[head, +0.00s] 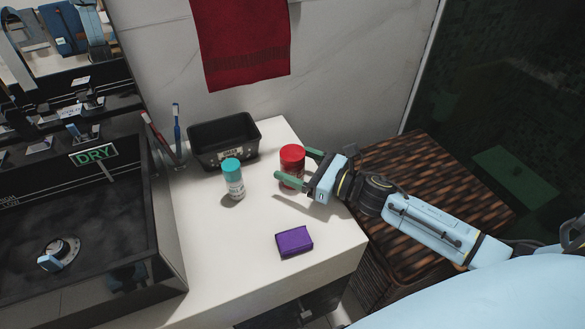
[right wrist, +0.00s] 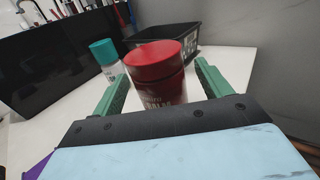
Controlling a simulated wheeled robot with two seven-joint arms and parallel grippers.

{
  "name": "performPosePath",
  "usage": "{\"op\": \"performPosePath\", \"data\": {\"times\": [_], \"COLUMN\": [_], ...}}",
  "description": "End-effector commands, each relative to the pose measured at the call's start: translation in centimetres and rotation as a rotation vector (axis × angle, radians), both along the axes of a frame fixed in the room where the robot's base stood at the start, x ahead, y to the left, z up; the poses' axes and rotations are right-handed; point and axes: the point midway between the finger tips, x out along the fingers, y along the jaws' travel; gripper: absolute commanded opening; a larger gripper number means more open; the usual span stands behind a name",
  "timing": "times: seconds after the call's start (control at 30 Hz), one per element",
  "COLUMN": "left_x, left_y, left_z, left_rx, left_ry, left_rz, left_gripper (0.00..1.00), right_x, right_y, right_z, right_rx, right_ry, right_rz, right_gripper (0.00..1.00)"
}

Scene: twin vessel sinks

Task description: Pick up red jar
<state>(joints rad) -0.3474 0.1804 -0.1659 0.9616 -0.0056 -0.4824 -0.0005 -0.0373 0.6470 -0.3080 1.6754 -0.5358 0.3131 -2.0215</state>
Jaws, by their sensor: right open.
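The red jar (head: 291,160) stands upright on the white counter, near its right edge in the head view. In the right wrist view the red jar (right wrist: 154,75) stands in the middle, between the two green fingers. My right gripper (head: 296,168) is open, with one finger on each side of the jar. I cannot tell whether either finger touches it. The palm hides the lower part of the jar in the right wrist view. My left gripper is in neither view.
A teal-capped bottle (head: 233,180) stands left of the jar. A black bin (head: 222,140) is behind, and a purple box (head: 294,241) lies in front. A dark sink (head: 80,220) borders the counter on the left; a wicker hamper (head: 440,175) is on the right.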

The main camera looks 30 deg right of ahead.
Motion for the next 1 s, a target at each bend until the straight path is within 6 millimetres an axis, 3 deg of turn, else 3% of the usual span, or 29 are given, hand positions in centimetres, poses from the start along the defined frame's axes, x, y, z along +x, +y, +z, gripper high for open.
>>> {"op": "performPosePath", "data": {"times": [0.2,0.5,0.9,1.0], "left_x": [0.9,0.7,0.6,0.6], "left_y": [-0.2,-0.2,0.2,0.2], "left_z": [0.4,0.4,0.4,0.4], "left_rx": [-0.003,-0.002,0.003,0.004], "left_ry": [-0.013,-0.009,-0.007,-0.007], "left_rz": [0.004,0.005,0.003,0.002], "left_gripper": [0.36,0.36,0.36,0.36], "right_x": [2.1,2.3,2.3,2.3], "right_y": [1.4,1.6,1.6,1.6], "right_z": [-0.1,-0.1,0.0,0.0], "right_rx": [0.001,0.001,0.001,0.001], "right_ry": [0.0,0.001,-0.001,-0.001], "right_rz": [0.0,-0.001,0.0,0.0], "right_gripper": [0.77,0.76,0.25,0.25]}}
